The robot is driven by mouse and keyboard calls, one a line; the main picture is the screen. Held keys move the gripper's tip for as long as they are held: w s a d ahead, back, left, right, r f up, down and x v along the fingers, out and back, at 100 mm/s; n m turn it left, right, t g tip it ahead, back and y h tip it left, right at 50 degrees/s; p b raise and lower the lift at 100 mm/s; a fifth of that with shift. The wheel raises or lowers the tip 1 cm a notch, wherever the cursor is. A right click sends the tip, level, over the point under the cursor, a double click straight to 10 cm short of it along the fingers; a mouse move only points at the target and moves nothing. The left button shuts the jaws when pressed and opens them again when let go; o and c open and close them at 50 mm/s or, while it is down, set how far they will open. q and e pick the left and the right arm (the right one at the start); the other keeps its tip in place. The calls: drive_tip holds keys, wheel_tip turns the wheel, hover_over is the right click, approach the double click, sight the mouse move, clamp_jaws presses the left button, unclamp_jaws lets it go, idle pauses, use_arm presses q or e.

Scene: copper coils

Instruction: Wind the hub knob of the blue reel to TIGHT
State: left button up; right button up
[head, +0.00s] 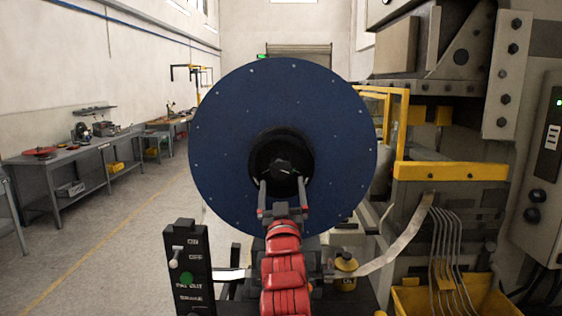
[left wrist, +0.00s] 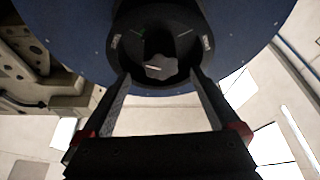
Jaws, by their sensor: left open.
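The blue reel (head: 225,120) stands upright in front of me as a large disc, and its rim also fills the top of the left wrist view (left wrist: 75,25). At its centre is a black hub with the dark hub knob (head: 284,168), which shows a short pale mark in the left wrist view (left wrist: 160,67). My left gripper (head: 282,181) is open, its fingers on either side of the knob's lower part; I cannot tell whether they touch it. In the left wrist view the hub face carries small white labels, too small to read, and a green mark. My right gripper is not in view.
A black control panel (head: 189,268) with a lever and green button stands at lower left. A yellow bottle (head: 346,270) and a metal strip (head: 400,241) are at lower right. A large machine with yellow rails (head: 450,171) fills the right. Workbenches line the left wall; the floor there is clear.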

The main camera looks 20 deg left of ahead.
sight(281, 173)
use_arm(q)
drive_tip(key=p+x, duration=0.2)
drive_tip(key=x, duration=0.4)
drive_tip(key=shift+w+r, duration=0.25)
drive_tip(key=shift+w, duration=0.05)
drive_tip(key=shift+w+a, duration=0.3)
drive_tip(key=shift+w, duration=0.1)
